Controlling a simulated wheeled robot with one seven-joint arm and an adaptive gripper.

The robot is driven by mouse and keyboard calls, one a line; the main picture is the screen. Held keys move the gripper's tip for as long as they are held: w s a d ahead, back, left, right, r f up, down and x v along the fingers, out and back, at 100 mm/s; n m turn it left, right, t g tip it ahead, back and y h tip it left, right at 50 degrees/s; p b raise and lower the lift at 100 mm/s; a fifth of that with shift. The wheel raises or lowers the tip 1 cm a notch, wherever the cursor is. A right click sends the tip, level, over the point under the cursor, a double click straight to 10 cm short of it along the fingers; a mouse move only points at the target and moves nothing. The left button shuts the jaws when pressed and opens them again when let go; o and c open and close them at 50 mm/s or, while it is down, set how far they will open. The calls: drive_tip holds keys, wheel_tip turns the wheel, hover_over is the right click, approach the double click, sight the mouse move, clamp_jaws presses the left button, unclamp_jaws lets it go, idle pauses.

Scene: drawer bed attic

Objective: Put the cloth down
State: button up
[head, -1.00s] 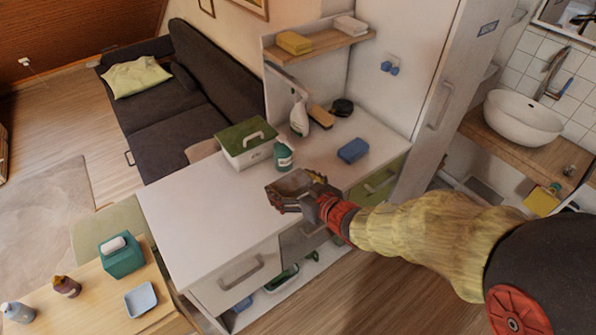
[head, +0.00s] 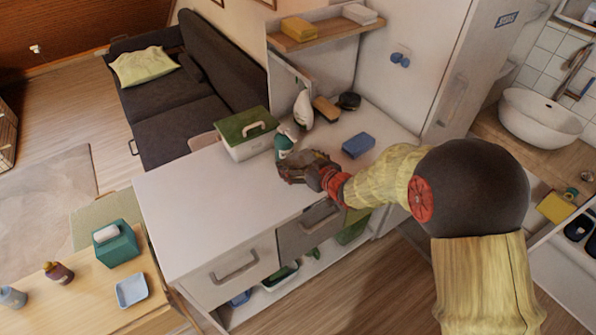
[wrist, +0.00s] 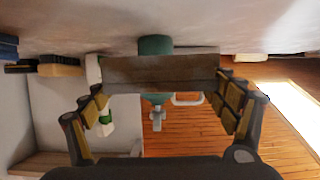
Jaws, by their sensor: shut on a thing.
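The cloth (wrist: 160,71) is a flat brown piece stretched between the two fingers of my gripper (wrist: 160,95) in the wrist view. My gripper is shut on it. In the head view my gripper (head: 296,170) is low over the white counter (head: 205,205), just in front of the green-and-white spray bottle (head: 284,145). The cloth is mostly hidden by the fingers there. I cannot tell whether it touches the counter. In the wrist view the scene is upside down and the bottle shows behind the cloth.
A white box with a green lid (head: 247,135) stands left of the bottle. A blue sponge (head: 358,146) lies to the right. A white bottle (head: 303,109), a brush (head: 326,110) and a dark round item (head: 349,101) stand behind. The counter's left part is clear.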

sight(298, 167)
drive_tip(key=shift+w+f, duration=0.55)
drive_tip(key=shift+f, duration=0.15)
wheel_tip(298, 167, down, 3)
drive_tip(key=shift+w+f+b, duration=0.1)
drive_tip(key=shift+f+b, duration=0.1)
drive_tip(key=shift+b, duration=1)
drive_tip(key=shift+r, duration=0.15)
drive_tip(key=o, duration=1)
drive_tip(key=shift+d+r, duration=0.1)
drive_tip(key=p+v, duration=0.3)
drive_tip(key=v, duration=0.9)
drive_tip(key=shift+p, duration=0.4)
